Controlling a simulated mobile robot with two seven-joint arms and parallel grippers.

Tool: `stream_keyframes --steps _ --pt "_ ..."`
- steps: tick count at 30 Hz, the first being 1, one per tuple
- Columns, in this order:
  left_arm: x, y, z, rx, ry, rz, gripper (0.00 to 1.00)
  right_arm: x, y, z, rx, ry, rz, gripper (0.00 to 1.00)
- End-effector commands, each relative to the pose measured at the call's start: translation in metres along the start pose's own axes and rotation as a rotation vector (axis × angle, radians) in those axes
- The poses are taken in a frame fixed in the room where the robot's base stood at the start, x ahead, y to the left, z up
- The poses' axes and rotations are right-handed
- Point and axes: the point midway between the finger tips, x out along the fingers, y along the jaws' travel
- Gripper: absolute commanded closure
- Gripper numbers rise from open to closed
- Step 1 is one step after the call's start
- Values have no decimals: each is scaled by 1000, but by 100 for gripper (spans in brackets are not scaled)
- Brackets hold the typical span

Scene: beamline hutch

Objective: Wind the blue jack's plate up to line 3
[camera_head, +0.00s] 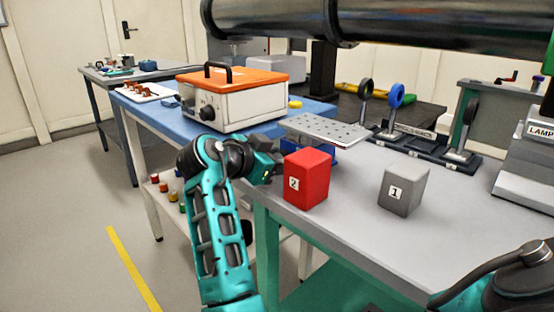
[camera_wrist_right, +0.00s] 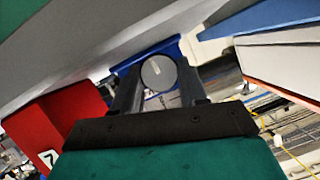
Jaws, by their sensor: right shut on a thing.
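The blue jack (camera_head: 320,152) stands on the grey bench behind the red block, its perforated metal plate (camera_head: 325,130) on top, level and bare. Its blue body also shows in the right wrist view (camera_wrist_right: 146,52). My right gripper (camera_head: 277,167) reaches the jack's left side. In the right wrist view its two dark fingers (camera_wrist_right: 160,88) are shut on a round grey knob (camera_wrist_right: 158,72). The red block and gripper hide part of the jack. I cannot make out any height lines or which one the plate is at. My left gripper is not in view.
The red block (camera_head: 307,178), labelled 2, stands close beside my right gripper. A grey block (camera_head: 403,190), labelled 1, stands farther right. An orange-topped box (camera_head: 235,100) is behind the gripper. Optics stands (camera_head: 462,140) are behind right.

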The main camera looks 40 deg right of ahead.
Motion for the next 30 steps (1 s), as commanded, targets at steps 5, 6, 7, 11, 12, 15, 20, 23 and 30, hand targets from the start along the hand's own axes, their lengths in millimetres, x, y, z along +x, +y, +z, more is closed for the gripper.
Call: stream_keyframes --steps 5,6,7,11,12,15,20,23,30 --pt "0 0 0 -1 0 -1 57 0 0 -1 1 3 0 55" --pt "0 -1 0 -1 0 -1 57 0 0 -1 0 3 0 51" --pt "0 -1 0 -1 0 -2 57 0 0 -1 0 3 0 48" --pt "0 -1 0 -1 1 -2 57 0 0 -1 0 2 0 47" --pt "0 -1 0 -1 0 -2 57 0 0 -1 0 2 0 47" --pt "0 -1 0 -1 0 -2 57 -1 0 -1 -1 1 0 47" --pt "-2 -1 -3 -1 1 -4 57 -16 -1 -1 -2 0 -2 47" --pt "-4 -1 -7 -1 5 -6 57 -36 -1 -1 -2 -1 -2 47" --pt "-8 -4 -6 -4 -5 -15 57 -89 -1 -3 -2 3 -2 47"
